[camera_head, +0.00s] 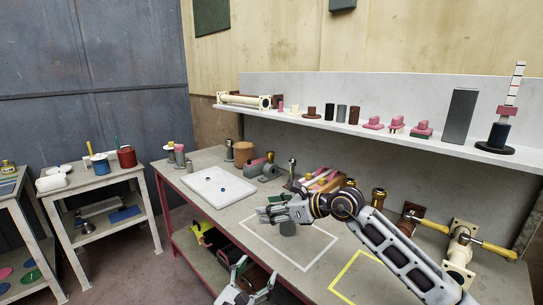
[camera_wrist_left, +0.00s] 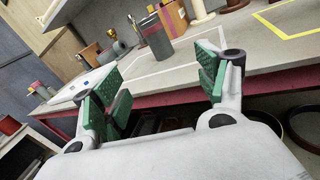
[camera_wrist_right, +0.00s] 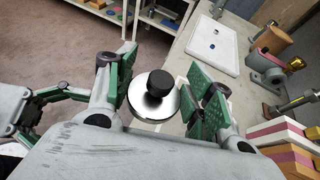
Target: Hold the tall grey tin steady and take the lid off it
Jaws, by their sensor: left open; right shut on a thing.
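The tall grey tin (camera_head: 289,229) stands upright on the bench inside the white outline; it also shows in the left wrist view (camera_wrist_left: 157,42). My right gripper (camera_head: 268,214) is over the tin's top. In the right wrist view, the round silvery lid (camera_wrist_right: 150,110) with its black knob (camera_wrist_right: 159,83) is between the right fingers (camera_wrist_right: 165,95), which are shut on it. The gripper covers the tin's top in the head view, so I cannot tell whether lid and tin touch. My left gripper (camera_head: 255,280) is open and empty at the bench's front edge, apart from the tin.
A white tray (camera_head: 205,187) lies left of the outline. Pink and yellow blocks (camera_head: 323,180) and pipe fittings stand behind. A yellow outline (camera_head: 345,268) is on the right. A shelf (camera_head: 350,129) of parts runs above the bench. Bare bench lies around the tin.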

